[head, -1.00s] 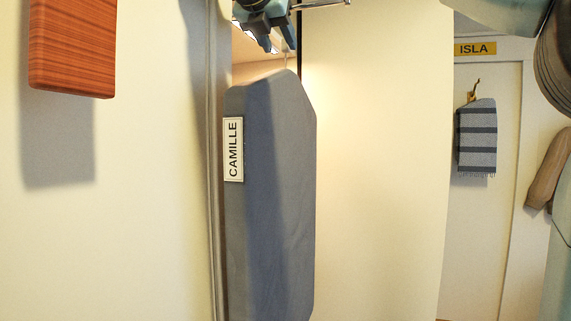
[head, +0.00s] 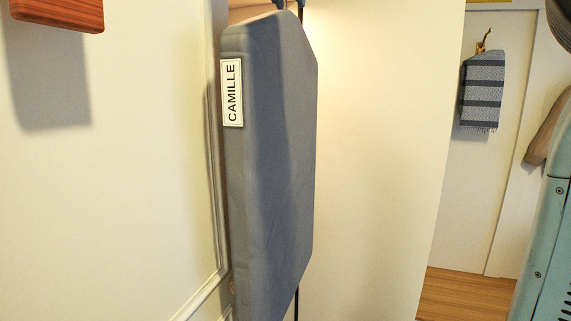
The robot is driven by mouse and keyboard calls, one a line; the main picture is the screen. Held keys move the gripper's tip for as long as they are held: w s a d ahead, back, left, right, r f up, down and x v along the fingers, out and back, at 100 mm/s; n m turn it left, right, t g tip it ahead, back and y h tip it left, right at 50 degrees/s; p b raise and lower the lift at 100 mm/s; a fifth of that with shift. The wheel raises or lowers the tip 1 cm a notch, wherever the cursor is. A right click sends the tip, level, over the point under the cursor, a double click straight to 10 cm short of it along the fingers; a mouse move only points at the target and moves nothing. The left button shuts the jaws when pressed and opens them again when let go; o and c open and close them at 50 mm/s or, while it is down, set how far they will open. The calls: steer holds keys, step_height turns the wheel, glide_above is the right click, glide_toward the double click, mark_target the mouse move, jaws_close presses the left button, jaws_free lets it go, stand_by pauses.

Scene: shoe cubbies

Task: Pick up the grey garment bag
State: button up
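The grey garment bag (head: 270,170) hangs upright in the middle of the head view, with its label reading CAMILLE (head: 232,92) on its left edge. Its top is close to the upper picture edge, and its lower end runs out at the bottom. Only a small dark bit of my gripper (head: 285,4) shows at the top edge, just above the bag's top. The rest of my gripper is out of the picture, so its grip on the bag's hanger is hidden.
A pale panel (head: 385,130) stands right of the bag, and a cream wall (head: 120,210) left. A reddish wooden piece (head: 58,12) juts out at upper left. A striped grey towel (head: 483,90) hangs on a hook farther back. Wooden floor (head: 460,298) shows at lower right.

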jaws_close()
stand_by(1.1)
